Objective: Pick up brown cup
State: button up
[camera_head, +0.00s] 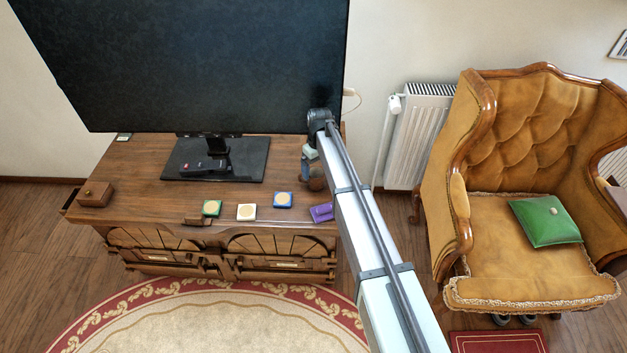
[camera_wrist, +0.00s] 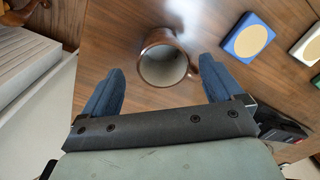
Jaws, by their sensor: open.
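The brown cup (camera_wrist: 163,66) stands on the wooden cabinet top in the wrist view, seen from above into its pale, empty-looking inside. My gripper (camera_wrist: 162,68) is open, with one blue finger to the left of the cup and the other to its right. The cup's near part lies between the fingertips, and I see a gap on each side. How far the fingertips are above the cabinet is hard to tell. In the head view, my gripper (camera_head: 311,152) is at the cabinet's right end, and my arm partly hides the cup (camera_head: 316,184).
A large screen (camera_head: 190,60) stands behind on the cabinet (camera_head: 140,180), with a black remote (camera_head: 205,165) on its base. Green (camera_head: 212,208), white (camera_head: 247,212) and blue (camera_head: 283,200) coasters and a purple item (camera_head: 321,212) lie along the front. A radiator (camera_head: 418,140) and armchair (camera_head: 530,260) are right.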

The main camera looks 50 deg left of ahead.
jog(key=shift+s+d+f, duration=0.1)
jog(key=shift+s+f, duration=0.05)
jog(key=shift+f, duration=1.25)
jog(key=shift+s+d+f, duration=0.1)
jog(key=shift+f, duration=1.25)
jog(key=shift+c, duration=0.2)
jog(key=c, duration=1.1)
jog(key=shift+c, duration=0.2)
